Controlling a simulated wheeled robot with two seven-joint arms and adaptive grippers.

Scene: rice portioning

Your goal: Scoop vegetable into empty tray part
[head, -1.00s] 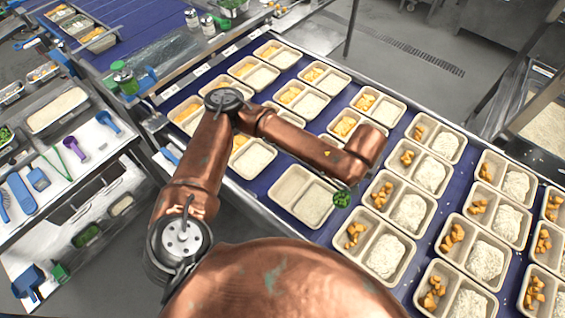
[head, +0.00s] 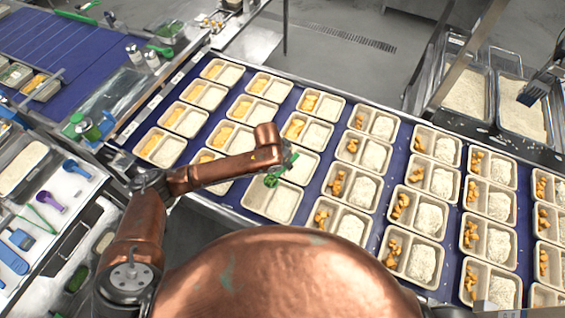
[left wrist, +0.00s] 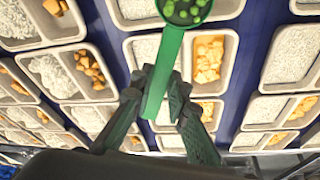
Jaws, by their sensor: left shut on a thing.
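My left gripper (head: 286,163) is shut on the handle of a green scoop (left wrist: 163,75). It holds the scoop over the trays near the front edge of the blue table. The scoop's bowl holds green vegetable pieces (left wrist: 187,9), also visible in the head view (head: 271,181). Just beside and below the bowl is a front tray (head: 248,208); its left part looks empty in the head view and its right part is pale. My right gripper is not seen.
Rows of two-part trays with rice and orange pieces cover the blue table (head: 315,172). Rice bins (head: 467,92) stand at the back right, with a dark tool (head: 537,88) over one. A left side counter holds a purple scoop (head: 50,201) and a blue scoop (head: 76,169).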

